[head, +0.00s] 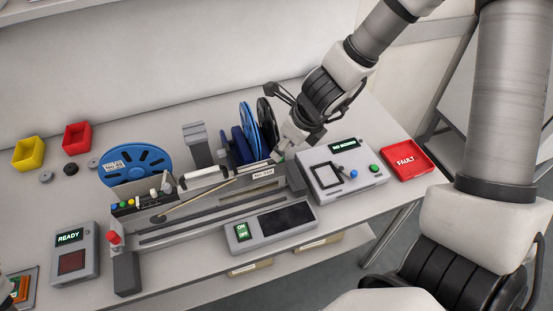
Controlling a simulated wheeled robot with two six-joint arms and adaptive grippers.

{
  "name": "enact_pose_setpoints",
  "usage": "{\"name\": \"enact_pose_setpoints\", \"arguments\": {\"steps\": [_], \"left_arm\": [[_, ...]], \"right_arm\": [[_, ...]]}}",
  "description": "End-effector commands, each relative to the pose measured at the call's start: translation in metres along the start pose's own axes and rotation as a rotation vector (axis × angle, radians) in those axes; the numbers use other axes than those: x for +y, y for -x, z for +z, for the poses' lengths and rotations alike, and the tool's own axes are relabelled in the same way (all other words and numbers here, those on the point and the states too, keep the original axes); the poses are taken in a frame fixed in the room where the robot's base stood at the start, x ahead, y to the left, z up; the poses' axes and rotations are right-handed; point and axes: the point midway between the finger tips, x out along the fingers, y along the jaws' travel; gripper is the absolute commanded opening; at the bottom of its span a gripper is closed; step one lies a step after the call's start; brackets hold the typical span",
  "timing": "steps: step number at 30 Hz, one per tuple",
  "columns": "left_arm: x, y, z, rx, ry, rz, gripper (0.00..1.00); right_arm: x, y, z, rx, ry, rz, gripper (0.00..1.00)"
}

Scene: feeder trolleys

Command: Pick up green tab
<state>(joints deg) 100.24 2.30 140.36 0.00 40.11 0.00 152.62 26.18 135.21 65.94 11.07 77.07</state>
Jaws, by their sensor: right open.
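My right gripper (281,152) reaches down from the upper right to the right end of the feeder trolley, beside the upright reels. Its jaws are open, but the fingertips are small and partly hidden. A small greenish spot shows at the fingertips. I cannot tell for certain that it is the green tab, or whether the fingers touch it. The feeder trolley (205,226) is a long grey slotted unit with a labelled front plate (264,174) just below the gripper.
A blue reel (136,160) stands at left, and blue and black reels stand near the gripper. A control box (340,186), red FAULT tray (408,164), READY box (74,250) and ON/OFF panel (268,229) surround the trolley. Yellow (28,153) and red (77,138) bins stand at back left.

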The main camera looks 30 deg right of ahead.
Motion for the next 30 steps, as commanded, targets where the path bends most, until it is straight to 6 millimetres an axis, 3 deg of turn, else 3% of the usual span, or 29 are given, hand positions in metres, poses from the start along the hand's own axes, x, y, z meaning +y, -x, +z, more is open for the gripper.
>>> {"name": "enact_pose_setpoints", "arguments": {"steps": [1, 4, 12, 16, 17, 30], "left_arm": [[0.0, -0.015, 0.0, 0.0, 0.0, 0.0, 0.0], [0.0, -0.028, 0.0, 0.0, -0.001, 0.0, 0.0], [0.0, -0.027, 0.0, 0.0, 0.0, 0.0, 0.0], [0.0, -0.027, 0.0, 0.0, 0.0, 0.0, 0.0], [0.0, -0.027, 0.0, 0.0, 0.0, 0.0, 0.0], [0.0, -0.022, 0.0, 0.0, 0.0, 0.0, 0.0]], "right_arm": [[0.0, -0.018, -0.003, 0.003, 0.003, -0.001, 0.5], [0.0, -0.035, -0.002, 0.002, 0.002, -0.001, 0.5], [0.0, -0.036, 0.001, 0.002, 0.001, 0.001, 0.5], [0.0, -0.036, 0.001, 0.002, 0.001, 0.0, 0.1], [0.0, -0.036, 0.001, 0.002, 0.001, 0.0, 0.04], [0.0, -0.032, 0.002, 0.002, 0.002, 0.0, 0.04]]}}
